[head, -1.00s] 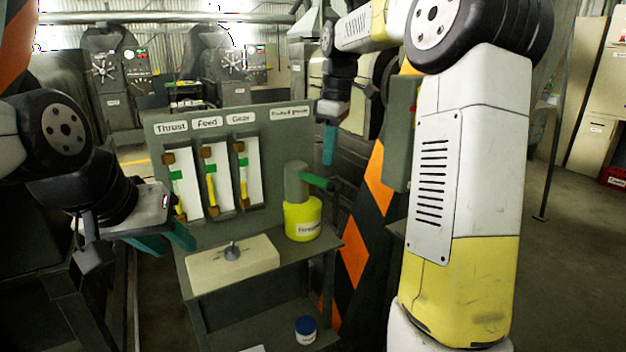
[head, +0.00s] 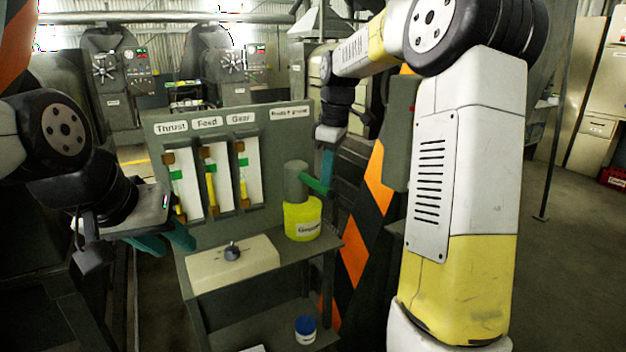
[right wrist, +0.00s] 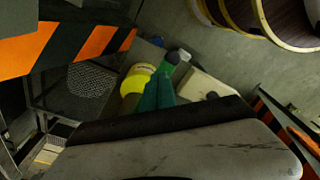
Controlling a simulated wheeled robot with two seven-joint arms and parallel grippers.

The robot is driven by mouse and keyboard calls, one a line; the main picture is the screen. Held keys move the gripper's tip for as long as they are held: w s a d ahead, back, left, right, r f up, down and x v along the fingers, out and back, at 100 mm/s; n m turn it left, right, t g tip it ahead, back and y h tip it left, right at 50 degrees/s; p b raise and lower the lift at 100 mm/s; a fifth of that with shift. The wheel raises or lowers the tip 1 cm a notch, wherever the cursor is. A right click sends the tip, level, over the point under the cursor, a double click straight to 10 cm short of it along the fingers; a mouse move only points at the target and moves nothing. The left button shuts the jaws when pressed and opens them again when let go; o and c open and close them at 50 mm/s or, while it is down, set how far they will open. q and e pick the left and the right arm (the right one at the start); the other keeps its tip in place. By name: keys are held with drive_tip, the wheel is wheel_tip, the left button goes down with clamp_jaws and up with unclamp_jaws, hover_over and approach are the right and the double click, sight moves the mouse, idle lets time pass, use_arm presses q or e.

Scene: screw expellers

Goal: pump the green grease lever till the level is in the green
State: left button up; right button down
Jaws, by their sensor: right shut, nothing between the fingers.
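The grease pump (head: 303,220) is a yellow pot with a grey top on the right of the bench. Its green lever (head: 315,186) sticks out to the right and slopes slightly down. My right gripper (head: 328,176) is shut and empty, its teal fingers pointing down at the lever's outer end; I cannot tell if they touch. In the right wrist view the fingers (right wrist: 158,92) overlap the yellow pot (right wrist: 136,80). Three gauges, Thrust (head: 182,190), Feed (head: 214,185) and Gear (head: 247,180), show yellow columns and green bands. My left gripper (head: 165,242) is open and empty, left of the bench.
A beige box with a dark knob (head: 233,262) sits on the bench front, left of the pump. A blue-lidded jar (head: 305,328) stands on the lower shelf. An orange-and-black striped post (head: 365,220) stands close right of the bench. Machines stand behind.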

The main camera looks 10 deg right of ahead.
drive_tip(key=shift+f, duration=1.2)
drive_tip(key=d, duration=0.1)
drive_tip(key=s+d+r, duration=0.1)
drive_tip(key=shift+s+d, duration=0.2)
drive_tip(key=shift+d, duration=0.1)
wheel_tip(320, 180, up, 8)
drive_tip(key=shift+s+d, duration=0.2)
drive_tip(key=shift+d, duration=0.2)
drive_tip(key=shift+f, duration=0.1)
